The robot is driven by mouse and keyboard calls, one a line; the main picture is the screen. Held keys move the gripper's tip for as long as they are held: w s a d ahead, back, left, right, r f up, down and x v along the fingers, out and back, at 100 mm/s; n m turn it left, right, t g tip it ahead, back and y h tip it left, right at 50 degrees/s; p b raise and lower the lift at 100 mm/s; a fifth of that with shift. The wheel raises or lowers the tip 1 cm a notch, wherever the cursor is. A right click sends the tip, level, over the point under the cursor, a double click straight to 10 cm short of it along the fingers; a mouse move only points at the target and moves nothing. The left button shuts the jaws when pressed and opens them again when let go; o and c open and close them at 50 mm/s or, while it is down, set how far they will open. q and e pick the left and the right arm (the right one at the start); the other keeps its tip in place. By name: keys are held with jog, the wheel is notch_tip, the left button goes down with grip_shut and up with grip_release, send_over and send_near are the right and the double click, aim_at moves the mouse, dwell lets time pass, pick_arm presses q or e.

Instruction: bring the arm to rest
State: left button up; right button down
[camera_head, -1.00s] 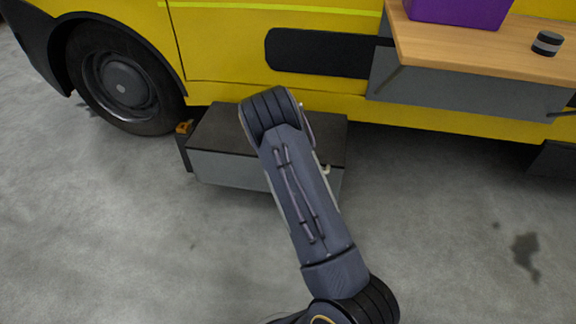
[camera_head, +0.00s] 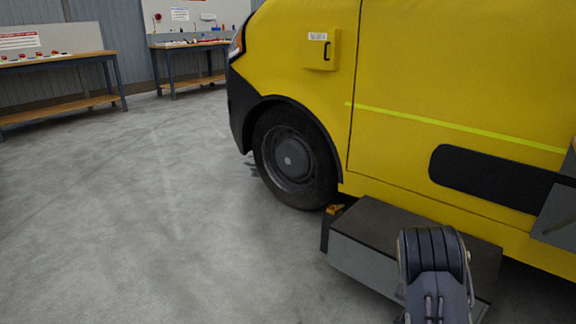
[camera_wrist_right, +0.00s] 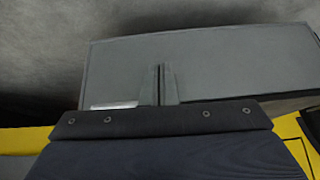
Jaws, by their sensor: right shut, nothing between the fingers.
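My right arm (camera_head: 435,270) shows at the lower right of the head view, bent in front of the grey step box beside the yellow vehicle. Its gripper is hidden there. In the right wrist view my right gripper (camera_wrist_right: 162,84) is shut and empty, with its two thin fingers side by side. The grey face of the step box (camera_wrist_right: 235,62) fills the space behind the fingers; I cannot tell whether they touch it. My left gripper is in neither view.
The yellow vehicle (camera_head: 400,80) with its front wheel (camera_head: 290,160) stands at the right. The step box (camera_head: 375,230) juts out below its side. Workbenches (camera_head: 60,62) (camera_head: 185,45) stand along the back wall. The concrete floor (camera_head: 130,210) at the left is clear.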

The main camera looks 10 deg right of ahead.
jog(key=s+a+r+n+t+y, duration=0.1)
jog(key=s+a+r+y, duration=0.2)
jog(key=s+a+r, duration=0.65)
jog(key=s+a+r+n+y, duration=0.1)
jog(key=s+a+r+y, duration=0.25)
jog(key=a+r, duration=0.6)
jog(key=s+a+r+n+y, duration=0.1)
jog(key=s+a+r+n, duration=0.25)
jog(key=s, duration=0.55)
jog(key=s+a+r+n+y, duration=0.1)
jog(key=s+a+r+n, duration=0.25)
jog(key=s, duration=0.45)
notch_tip(320, 180, up, 36)
jog(key=p, duration=3.6)
jog(key=shift+s+a+m, duration=0.3)
jog(key=shift+s+a, duration=0.15)
jog(key=shift+f, duration=0.1)
